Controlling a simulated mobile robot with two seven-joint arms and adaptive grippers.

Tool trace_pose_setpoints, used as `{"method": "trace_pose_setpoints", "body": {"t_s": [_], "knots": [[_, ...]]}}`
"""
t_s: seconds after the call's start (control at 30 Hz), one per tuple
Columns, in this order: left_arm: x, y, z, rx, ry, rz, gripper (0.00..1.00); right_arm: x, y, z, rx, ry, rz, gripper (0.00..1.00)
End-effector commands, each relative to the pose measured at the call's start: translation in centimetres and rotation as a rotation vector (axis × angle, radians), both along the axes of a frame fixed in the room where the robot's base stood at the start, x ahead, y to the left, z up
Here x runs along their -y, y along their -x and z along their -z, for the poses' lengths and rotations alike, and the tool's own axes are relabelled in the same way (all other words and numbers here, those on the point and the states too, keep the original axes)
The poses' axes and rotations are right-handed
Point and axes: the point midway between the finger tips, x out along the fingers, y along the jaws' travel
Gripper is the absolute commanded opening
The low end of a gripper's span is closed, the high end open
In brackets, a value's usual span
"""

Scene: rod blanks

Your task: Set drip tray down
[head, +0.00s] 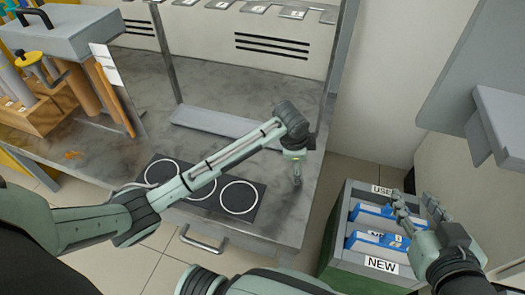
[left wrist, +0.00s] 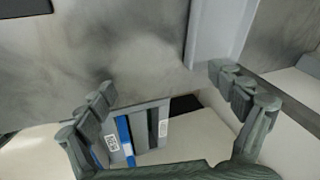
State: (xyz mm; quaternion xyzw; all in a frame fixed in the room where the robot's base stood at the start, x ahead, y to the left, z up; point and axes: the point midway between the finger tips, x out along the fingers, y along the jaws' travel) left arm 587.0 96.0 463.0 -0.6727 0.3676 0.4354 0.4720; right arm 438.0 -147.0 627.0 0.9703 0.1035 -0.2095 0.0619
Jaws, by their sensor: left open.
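A long, shallow light grey tray (head: 222,123), which looks like the drip tray, lies flat on the grey worktop (head: 220,85) between the posts of a frame. My left gripper (head: 297,178) is above the worktop's right part, to the right of the tray and apart from it. In the left wrist view its fingers (left wrist: 168,108) are spread with nothing between them; the worktop edge and a bin on the floor show beyond. My right gripper (head: 420,212) is over the bin's right side, its fingers apart and seemingly empty.
The green-grey bin (head: 340,255) on the floor, labelled USED and NEW, holds blue-and-white packs (head: 375,243). A dark mat with white rings (head: 240,197) lies at the worktop's front edge.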

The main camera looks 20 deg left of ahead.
Motion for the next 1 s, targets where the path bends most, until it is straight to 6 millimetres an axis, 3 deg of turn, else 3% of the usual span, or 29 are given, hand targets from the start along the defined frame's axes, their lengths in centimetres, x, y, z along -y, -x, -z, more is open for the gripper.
{"method": "trace_pose_setpoints", "body": {"t_s": [0.1, 0.2, 0.27, 0.5, 0.6, 0.7, 1.0], "knots": [[2.7, 3.4, -0.5, 0.089, 0.188, -0.116, 0.93, 0.0, 0.0, 0.0, 0.000, 0.000, 0.000, 0.40], [3.5, 6.2, -2.6, 0.179, 0.365, -0.261, 0.93, 0.0, 0.0, 0.0, 0.001, -0.001, -0.001, 0.40], [3.0, 7.8, -4.6, 0.241, 0.472, -0.365, 0.93, 0.0, 0.0, -0.1, 0.001, -0.001, -0.001, 0.40], [-2.7, 13.1, -13.0, 0.463, 0.749, -0.683, 0.93, 0.0, 0.0, -0.1, 0.002, -0.002, -0.001, 0.40], [-4.3, 14.3, -15.3, 0.519, 0.798, -0.741, 0.93, 0.0, 0.0, -0.1, 0.002, -0.001, -0.001, 0.40], [-5.1, 14.9, -16.3, 0.545, 0.818, -0.765, 0.93, 0.0, 0.0, -0.1, 0.002, -0.001, -0.001, 0.40], [-5.2, 14.9, -16.5, 0.548, 0.823, -0.768, 0.93, 0.1, -0.1, -0.1, 0.002, 0.001, 0.000, 0.40]]}}
